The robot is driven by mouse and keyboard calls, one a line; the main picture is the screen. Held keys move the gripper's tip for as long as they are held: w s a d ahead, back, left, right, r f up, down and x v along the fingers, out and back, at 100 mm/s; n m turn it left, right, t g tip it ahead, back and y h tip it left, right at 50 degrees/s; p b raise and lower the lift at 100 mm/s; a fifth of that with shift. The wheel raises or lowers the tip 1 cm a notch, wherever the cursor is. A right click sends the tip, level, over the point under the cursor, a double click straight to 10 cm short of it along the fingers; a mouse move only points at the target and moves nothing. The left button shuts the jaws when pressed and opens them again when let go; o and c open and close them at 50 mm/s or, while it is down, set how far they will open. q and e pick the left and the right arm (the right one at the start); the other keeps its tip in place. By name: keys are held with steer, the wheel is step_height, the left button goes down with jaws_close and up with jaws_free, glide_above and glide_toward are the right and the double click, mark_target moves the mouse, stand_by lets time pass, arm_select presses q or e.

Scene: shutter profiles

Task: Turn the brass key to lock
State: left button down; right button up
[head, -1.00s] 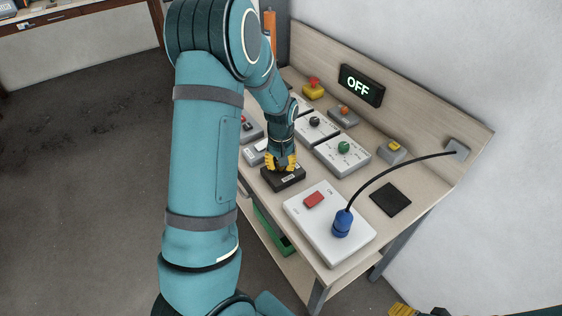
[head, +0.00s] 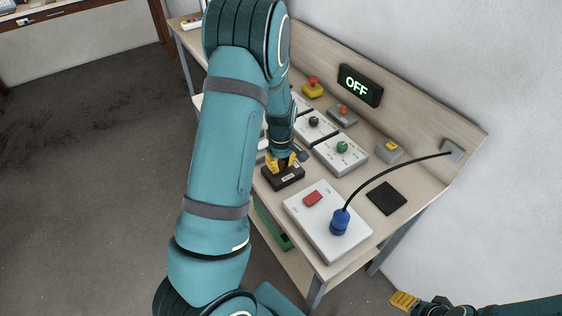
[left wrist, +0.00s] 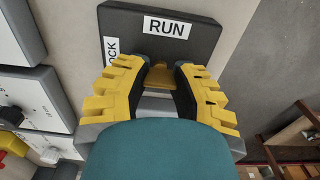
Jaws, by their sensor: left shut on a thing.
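The black lock box (head: 284,177) lies on the bench, and it also shows in the left wrist view (left wrist: 200,38) with a RUN label (left wrist: 167,26) and a second label partly hidden, ending in "CK" (left wrist: 111,50). My left gripper (head: 281,163) has its yellow fingers down over the box. In the left wrist view the left gripper (left wrist: 160,80) is shut on the brass key (left wrist: 160,76), a small golden-brown piece between the fingertips. The key's lower part is hidden. My right gripper (head: 404,300) is at the bottom right, away from the bench; its finger gap is unclear.
A white panel with a red switch (head: 313,198) and blue plug (head: 340,222) lies in front of the box. A cable runs to the wall socket (head: 452,150). Dial panels (head: 341,152) stand behind. The sign (head: 360,86) reads OFF. A black pad (head: 386,198) lies right.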

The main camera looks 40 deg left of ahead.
stand_by(0.5)
arm_select(q)
steer(key=c, duration=0.7)
jaws_free()
steer(key=shift+o, duration=0.2)
step_height(320, 180, up, 12)
